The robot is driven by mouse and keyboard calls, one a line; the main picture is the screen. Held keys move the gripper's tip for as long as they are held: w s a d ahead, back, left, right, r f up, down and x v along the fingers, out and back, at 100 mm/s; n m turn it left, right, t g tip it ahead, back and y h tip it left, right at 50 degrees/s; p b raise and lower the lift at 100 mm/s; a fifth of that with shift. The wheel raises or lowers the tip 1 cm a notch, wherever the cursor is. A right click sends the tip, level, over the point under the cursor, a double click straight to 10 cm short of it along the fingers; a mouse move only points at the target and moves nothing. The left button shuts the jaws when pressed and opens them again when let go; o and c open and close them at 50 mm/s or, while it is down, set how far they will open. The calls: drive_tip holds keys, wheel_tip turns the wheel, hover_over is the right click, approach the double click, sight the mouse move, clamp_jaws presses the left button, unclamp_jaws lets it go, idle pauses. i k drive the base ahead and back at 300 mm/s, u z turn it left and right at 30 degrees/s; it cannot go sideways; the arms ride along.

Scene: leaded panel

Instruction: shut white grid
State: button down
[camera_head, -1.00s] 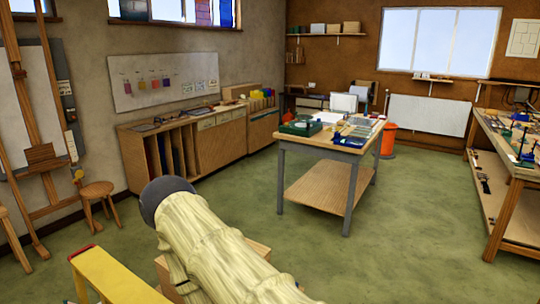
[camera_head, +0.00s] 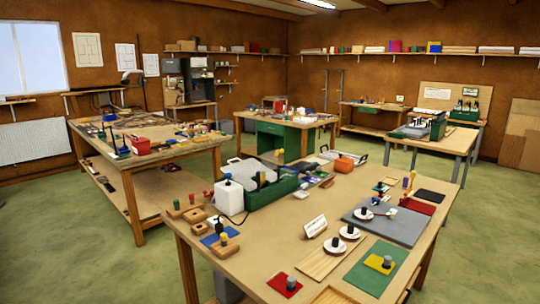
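No thing in view is plainly a white grid that opens and shuts. A white sheet with grid-like lines (camera_head: 87,50) hangs on the left part of the brown wall. A white ribbed wall panel (camera_head: 35,142) sits below the window at the far left. On the near table, a pale, whitish panel or lid (camera_head: 250,165) stands by a green box (camera_head: 270,193); its details are too small to tell. My gripper is not in view.
The near wooden table (camera_head: 215,262) fills the front, with a white bottle (camera_head: 230,198), a grey mat (camera_head: 385,222) and a green mat (camera_head: 362,270). A long workbench (camera_head: 150,165) stands at left. Green floor (camera_head: 485,240) is open at right.

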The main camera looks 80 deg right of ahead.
sight(254, 166)
drive_tip(key=z, duration=0.3)
drive_tip(key=i, duration=1.15)
drive_tip(key=z, duration=2.15)
